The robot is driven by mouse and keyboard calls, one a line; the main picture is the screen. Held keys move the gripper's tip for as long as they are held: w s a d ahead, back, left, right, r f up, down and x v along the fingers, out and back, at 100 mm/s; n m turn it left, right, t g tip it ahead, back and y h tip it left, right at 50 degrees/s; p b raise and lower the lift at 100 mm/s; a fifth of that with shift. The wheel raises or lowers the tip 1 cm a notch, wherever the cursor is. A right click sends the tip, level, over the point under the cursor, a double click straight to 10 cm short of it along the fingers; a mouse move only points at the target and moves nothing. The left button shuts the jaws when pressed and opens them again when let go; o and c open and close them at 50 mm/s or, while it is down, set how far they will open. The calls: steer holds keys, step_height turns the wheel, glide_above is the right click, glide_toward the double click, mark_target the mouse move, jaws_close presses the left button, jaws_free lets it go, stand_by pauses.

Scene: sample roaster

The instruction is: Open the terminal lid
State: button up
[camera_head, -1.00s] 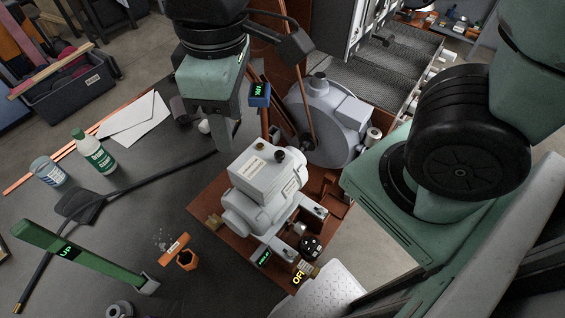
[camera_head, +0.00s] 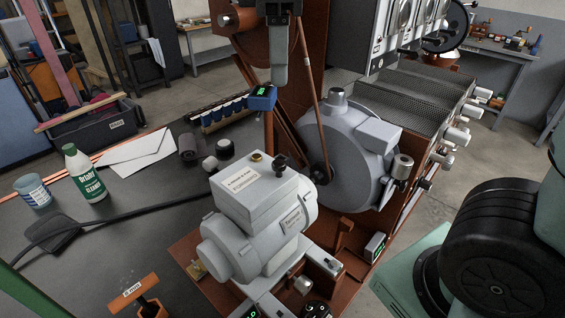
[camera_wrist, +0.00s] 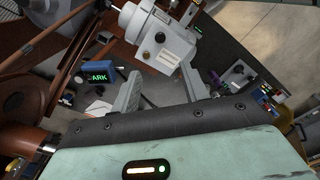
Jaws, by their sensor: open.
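The grey motor (camera_head: 245,238) sits on a rust-brown base and carries a pale terminal box. Its labelled lid (camera_head: 252,184) is flat and closed on top, with a brass knob and a dark knob near its back edge. In the wrist view the motor (camera_wrist: 160,40) shows beyond the fingertips. My gripper (camera_head: 279,78) hangs above and behind the box in the head view, apart from the lid, with one grey finger showing. In the wrist view my gripper's (camera_wrist: 161,73) two fingers are spread, with nothing held between them.
A blue block with a green display (camera_head: 262,97) is close to my gripper. A round grey blower (camera_head: 345,160) stands right of the motor. An orange-handled item (camera_head: 135,290) stands in front.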

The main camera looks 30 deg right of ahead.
mark_target(278, 162)
step_height(278, 162, down, 16)
steer(key=shift+f, duration=0.2)
stand_by(0.4)
jaws_close()
steer(key=shift+r+p, duration=0.15)
steer(key=shift+p, duration=0.15)
